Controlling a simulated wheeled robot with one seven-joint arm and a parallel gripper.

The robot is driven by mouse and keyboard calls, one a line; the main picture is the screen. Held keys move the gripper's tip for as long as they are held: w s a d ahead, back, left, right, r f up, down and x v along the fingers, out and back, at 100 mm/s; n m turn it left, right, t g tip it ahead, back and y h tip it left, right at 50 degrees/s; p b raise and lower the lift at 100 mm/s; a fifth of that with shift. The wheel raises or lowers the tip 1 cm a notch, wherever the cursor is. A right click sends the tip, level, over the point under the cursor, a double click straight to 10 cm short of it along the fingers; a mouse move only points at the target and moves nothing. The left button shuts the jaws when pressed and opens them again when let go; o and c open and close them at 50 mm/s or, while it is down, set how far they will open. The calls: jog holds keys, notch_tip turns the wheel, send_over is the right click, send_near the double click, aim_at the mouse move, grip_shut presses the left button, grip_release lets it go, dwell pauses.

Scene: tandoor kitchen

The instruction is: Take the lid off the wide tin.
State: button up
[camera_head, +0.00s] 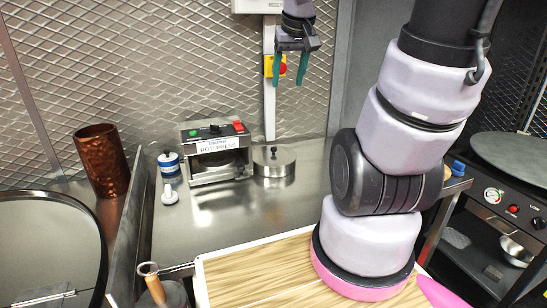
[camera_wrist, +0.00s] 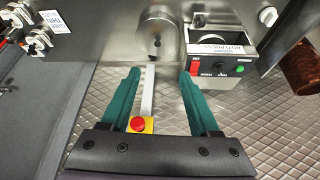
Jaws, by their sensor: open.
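The wide tin (camera_head: 273,168) is a low, round, shiny metal tin on the steel counter, right of the press. Its lid (camera_head: 273,154) is on it, flat, with a small dark knob at the centre. The tin also shows at the top of the wrist view (camera_wrist: 158,36), beyond my fingertips. My gripper (camera_head: 289,80) has green fingers, spread apart and empty. It hangs well above the tin, near the back wall, touching nothing that I can see. Its fingers also show in the wrist view (camera_wrist: 161,70).
A metal press (camera_head: 217,152) labelled roti press stands close left of the tin. A blue-and-white jar (camera_head: 169,164) and a copper cup (camera_head: 102,160) are further left. A red button on a yellow box (camera_head: 275,66) is on the wall post behind my gripper. The counter's front is clear.

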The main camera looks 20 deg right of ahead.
jog(key=w+d+f+n+g, duration=0.1)
jog(key=w+d+f+n, duration=0.2)
jog(key=w+f, duration=0.45)
jog(key=n+y, duration=0.3)
send_near(274, 148)
jog(key=shift+n, duration=0.3)
jog(key=shift+x, duration=4.4)
jog(key=shift+w+r, duration=0.1)
grip_shut()
